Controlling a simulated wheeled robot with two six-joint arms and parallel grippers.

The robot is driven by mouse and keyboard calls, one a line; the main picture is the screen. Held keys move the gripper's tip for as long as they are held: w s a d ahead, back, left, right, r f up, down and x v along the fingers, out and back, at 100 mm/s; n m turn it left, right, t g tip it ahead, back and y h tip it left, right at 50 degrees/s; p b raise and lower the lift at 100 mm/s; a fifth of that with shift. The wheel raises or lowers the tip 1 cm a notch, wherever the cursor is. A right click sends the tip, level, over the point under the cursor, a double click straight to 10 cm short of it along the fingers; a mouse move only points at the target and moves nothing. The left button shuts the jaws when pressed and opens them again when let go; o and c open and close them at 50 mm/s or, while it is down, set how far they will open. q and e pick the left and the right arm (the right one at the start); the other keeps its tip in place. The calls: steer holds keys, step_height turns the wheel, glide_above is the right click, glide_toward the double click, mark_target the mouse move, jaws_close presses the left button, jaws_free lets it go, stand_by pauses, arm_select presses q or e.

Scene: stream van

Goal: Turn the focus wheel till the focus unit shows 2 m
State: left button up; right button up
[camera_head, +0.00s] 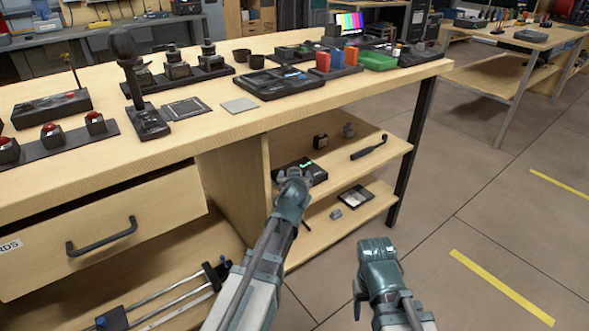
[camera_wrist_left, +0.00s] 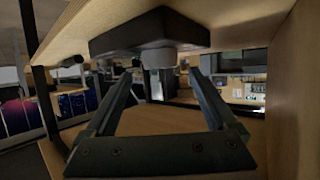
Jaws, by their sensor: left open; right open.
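A dark unit with a small lit green display (camera_head: 312,172) sits on the upper open shelf under the bench; it appears to be the focus unit. Its reading is too small to tell. My left gripper (camera_head: 292,180) is right in front of it and covers part of it. In the left wrist view a dark box (camera_wrist_left: 125,38) with a light grey round knob (camera_wrist_left: 171,61), probably the focus wheel, shows just past the tips of my open left gripper (camera_wrist_left: 163,82). I cannot tell whether they touch. My right gripper (camera_head: 376,250) is away from the shelf, over the floor.
The shelf (camera_head: 392,150) also holds a black handled tool (camera_head: 369,147) and small dark blocks. The lower shelf (camera_head: 325,232) holds a flat case (camera_head: 356,196). The benchtop (camera_head: 290,115) above is crowded. A drawer (camera_head: 100,240) stands open at left. The floor at right is clear.

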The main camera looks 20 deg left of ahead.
arm_select(q)
steer(key=p+v, duration=0.2)
steer(key=v, duration=0.6)
steer(key=shift+s+r+p, duration=0.25)
steer(key=shift+s+p, duration=0.05)
arm_select(e)
step_height(320, 180, up, 3)
steer(key=shift+r, duration=0.15)
arm_select(q)
steer(key=shift+d, duration=0.1)
steer(key=s+d+f+m+g+h, duration=0.15)
steer(key=s+d+f+g, duration=0.25)
steer(key=s, duration=0.4)
steer(key=s+d+f+m+g, duration=0.3)
steer(key=s+d+f+g, duration=0.15)
steer(key=s, duration=0.25)
steer(key=s+d+f+m+g+h, duration=0.1)
steer(key=s+d+f+m+g, duration=0.1)
steer(key=s+d+f+g, duration=0.45)
step_height(320, 180, up, 40)
steer(key=s+a+t+p, duration=0.1)
steer(key=s+p, duration=0.1)
steer(key=p, duration=3.7)
steer(key=shift+s+r+t, duration=0.15)
steer(key=shift+r+t, duration=0.05)
steer(key=shift+t, duration=0.1)
arm_select(e)
step_height(320, 180, up, 39)
